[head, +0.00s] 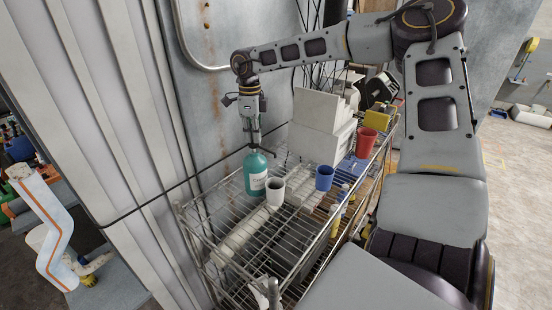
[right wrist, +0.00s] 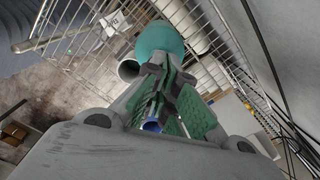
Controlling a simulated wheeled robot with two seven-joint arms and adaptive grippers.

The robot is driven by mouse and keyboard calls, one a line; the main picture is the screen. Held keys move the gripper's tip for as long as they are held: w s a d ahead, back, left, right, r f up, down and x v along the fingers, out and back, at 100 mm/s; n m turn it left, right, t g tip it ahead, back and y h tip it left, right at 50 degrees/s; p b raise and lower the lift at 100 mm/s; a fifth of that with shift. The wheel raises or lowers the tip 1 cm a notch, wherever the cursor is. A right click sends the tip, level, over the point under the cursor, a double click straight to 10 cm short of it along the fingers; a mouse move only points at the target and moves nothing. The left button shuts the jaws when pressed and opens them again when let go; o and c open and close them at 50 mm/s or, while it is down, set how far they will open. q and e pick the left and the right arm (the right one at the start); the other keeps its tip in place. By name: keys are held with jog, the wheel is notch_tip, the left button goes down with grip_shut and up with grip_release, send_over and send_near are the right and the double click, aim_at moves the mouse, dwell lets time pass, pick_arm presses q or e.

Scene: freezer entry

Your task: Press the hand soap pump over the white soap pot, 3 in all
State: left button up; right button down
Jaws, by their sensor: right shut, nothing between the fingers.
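The hand soap pump is a teal bottle (head: 257,174) with a white label, upright on the wire shelf. The white soap pot (head: 275,193) stands close beside it, at its lower right in the head view. My right gripper (head: 254,146) points down directly over the bottle top, shut with nothing between its fingers. It hides the pump head, so I cannot tell whether it touches it. In the right wrist view the bottle (right wrist: 160,40) and the pot (right wrist: 128,69) lie beyond the fingertips (right wrist: 160,66). I do not see my left gripper.
A blue cup (head: 324,178) and a red cup (head: 366,142) stand to the right on the wire shelf (head: 233,215). White boxes (head: 318,125) are stacked behind. A metal wall (head: 205,110) stands close behind the bottle.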

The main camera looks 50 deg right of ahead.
jog(key=shift+f, duration=0.45)
jog(key=shift+s+r, duration=0.1)
jog(key=shift+r, duration=0.1)
jog(key=shift+r+p, duration=0.85)
jog(key=shift+r, duration=0.9)
jog(key=shift+f+b, duration=1.3)
jog(key=shift+f, duration=0.65)
jog(key=shift+r, duration=0.25)
jog(key=shift+r+p, duration=1.1)
jog(key=shift+r, duration=0.6)
jog(key=shift+r, duration=0.1)
